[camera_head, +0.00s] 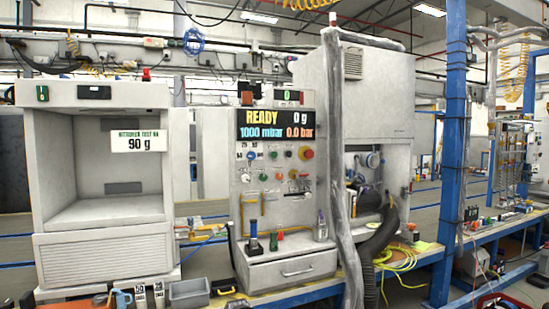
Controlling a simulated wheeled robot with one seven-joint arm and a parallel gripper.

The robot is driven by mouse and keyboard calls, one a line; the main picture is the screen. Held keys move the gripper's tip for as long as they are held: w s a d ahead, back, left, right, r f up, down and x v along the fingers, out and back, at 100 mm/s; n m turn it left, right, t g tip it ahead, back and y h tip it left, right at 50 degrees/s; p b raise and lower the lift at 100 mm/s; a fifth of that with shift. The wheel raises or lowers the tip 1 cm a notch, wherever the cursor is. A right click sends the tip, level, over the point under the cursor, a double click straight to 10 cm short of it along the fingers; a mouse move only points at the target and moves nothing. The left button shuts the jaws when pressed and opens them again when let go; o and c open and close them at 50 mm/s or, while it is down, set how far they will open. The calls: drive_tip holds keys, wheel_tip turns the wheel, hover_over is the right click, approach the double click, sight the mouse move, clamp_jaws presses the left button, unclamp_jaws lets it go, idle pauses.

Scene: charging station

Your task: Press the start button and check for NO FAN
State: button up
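A grey control panel (275,195) stands in the middle of the view, facing me. Its display (275,124) reads READY, 0 g, 1000 mbar and 0.0 bar; I see no NO FAN text on it. Below the display are several small buttons and knobs. My gripper is not in view.
An open-fronted cabinet (100,255) marked 90 g stands left. A thick grey hose (340,170) runs down just right of the panel. A drawer unit (292,271) with small items on top is below. A blue post (454,150) and yellow hoses (396,256) are right.

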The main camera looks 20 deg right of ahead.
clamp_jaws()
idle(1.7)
